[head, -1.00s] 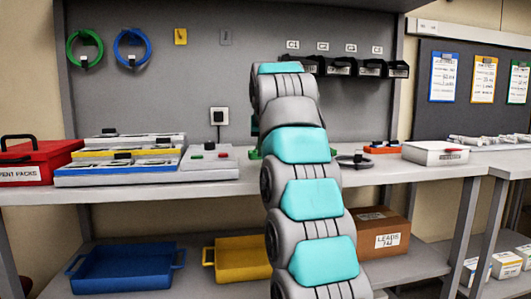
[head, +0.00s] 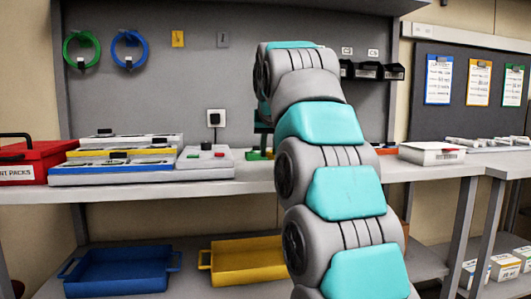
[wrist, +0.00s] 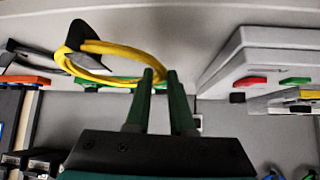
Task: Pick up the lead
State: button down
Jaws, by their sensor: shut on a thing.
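The lead is a yellow coiled cable (wrist: 112,68) in the wrist view. Its loop runs rightward to the fingertips of my gripper (wrist: 160,74). The two dark green fingers are close together and shut on the edge of the coil. A black curved piece (wrist: 78,40) shows at the far left side of the coil; I cannot tell if it is joined to it. In the head view my arm hides the lead and most of my gripper.
Grey devices (head: 207,162) and stacked trays (head: 115,172) stand left of my arm on the bench (head: 150,188). A red case (head: 35,160) is farther left. A white box (head: 431,152) lies to the right. Black bins (head: 365,71) hang on the back panel.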

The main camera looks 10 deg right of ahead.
jog(key=s, duration=0.9)
jog(key=shift+s+d+r+b, duration=0.25)
jog(key=shift+d+r+b, duration=0.15)
jog(key=shift+d+r, duration=0.05)
jog(key=shift+f, duration=0.1)
